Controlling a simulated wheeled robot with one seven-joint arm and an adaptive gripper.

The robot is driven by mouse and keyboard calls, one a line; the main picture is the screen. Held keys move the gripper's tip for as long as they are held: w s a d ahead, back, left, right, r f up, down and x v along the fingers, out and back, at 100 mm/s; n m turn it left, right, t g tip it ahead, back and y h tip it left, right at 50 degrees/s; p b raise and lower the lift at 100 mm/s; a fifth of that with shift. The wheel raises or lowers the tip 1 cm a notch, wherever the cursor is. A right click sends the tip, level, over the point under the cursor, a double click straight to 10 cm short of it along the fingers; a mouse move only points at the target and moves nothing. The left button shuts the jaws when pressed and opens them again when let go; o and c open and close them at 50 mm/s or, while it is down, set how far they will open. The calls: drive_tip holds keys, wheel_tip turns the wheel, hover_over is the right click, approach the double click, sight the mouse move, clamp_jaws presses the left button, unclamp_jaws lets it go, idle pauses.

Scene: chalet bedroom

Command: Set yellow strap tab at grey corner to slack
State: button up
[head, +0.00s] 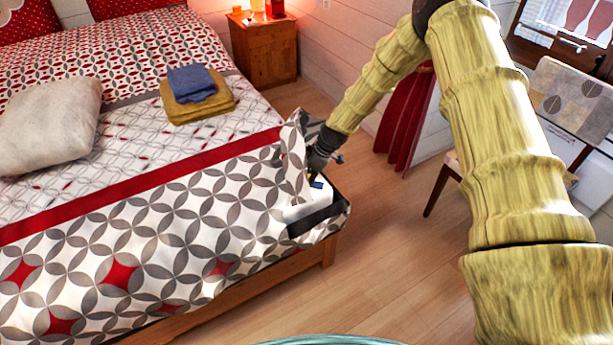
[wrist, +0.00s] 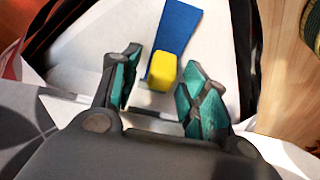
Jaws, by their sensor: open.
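The yellow strap tab (wrist: 163,73) sits at the end of a blue strap (wrist: 178,32) on a white surface at the bed's corner. In the wrist view my gripper (wrist: 154,88) is open, with one teal-padded finger left of the tab and the other to its right. I cannot tell whether either finger touches it. In the head view my gripper (head: 318,165) is at the bed's near right corner, where the cover is folded back. A piece of the blue strap (head: 317,185) shows there. The dark grey corner edge (head: 310,221) runs beside the white surface (head: 308,207).
The patterned bed cover (head: 150,235) bunches beside my gripper. A pillow (head: 50,125) and folded cloths (head: 197,95) lie farther up the bed. A wooden nightstand (head: 264,52), a red curtain (head: 405,120) and a chair (head: 445,180) stand around it. The wooden floor (head: 400,260) is clear near the corner.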

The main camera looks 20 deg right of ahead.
drive_tip(key=v, duration=1.2)
drive_tip(key=shift+s+d, duration=0.1)
drive_tip(key=shift+c, duration=0.2)
